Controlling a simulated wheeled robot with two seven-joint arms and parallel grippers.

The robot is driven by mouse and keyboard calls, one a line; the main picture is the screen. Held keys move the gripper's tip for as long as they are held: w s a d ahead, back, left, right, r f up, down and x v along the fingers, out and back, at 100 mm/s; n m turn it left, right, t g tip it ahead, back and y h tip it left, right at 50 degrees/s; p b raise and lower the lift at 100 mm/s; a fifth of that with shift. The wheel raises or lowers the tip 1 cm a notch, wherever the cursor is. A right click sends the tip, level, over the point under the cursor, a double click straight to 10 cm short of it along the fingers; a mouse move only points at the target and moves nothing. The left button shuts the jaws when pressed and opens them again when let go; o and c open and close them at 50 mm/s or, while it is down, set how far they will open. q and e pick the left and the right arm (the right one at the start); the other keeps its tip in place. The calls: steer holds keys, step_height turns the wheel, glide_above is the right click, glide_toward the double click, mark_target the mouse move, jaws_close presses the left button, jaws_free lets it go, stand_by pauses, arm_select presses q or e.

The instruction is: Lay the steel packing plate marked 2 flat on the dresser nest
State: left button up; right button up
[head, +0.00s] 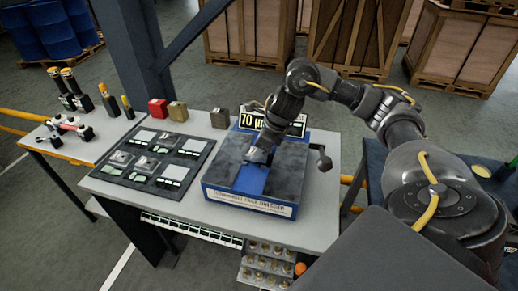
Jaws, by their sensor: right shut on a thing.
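The dresser (250,207) is a blue box with dark top slabs and a lettered front label, standing on the right of the grey bench. A blue recess (251,180), apparently the nest, runs between the slabs. My right gripper (257,156) reaches down over the back of this recess. It is shut on a small grey plate, mostly hidden by the fingers. I cannot read a 2 on it, nor tell whether it touches the dresser. A dark tray (150,159) left of the dresser holds several light plates in compartments. My left gripper is not in view.
A display (272,121) reading 70 stands behind the dresser. A red block (158,108), a tan block (178,111) and a dark block (220,118) line the bench's back. A dark knob (324,162) sticks out right of the dresser. A blue-grey post rises behind the bench.

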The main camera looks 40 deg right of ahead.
steer(key=shift+f+b, duration=0.4)
steer(key=shift+f, duration=0.15)
steer(key=o, duration=1.4)
steer(key=shift+c, duration=0.2)
steer(key=p+v, duration=0.2)
steer(key=v, duration=0.9)
steer(key=shift+p, duration=0.4)
steer(key=shift+w, duration=0.1)
step_height(320, 180, up, 6)
steer(key=p, duration=0.6)
steer(key=shift+p, duration=0.35)
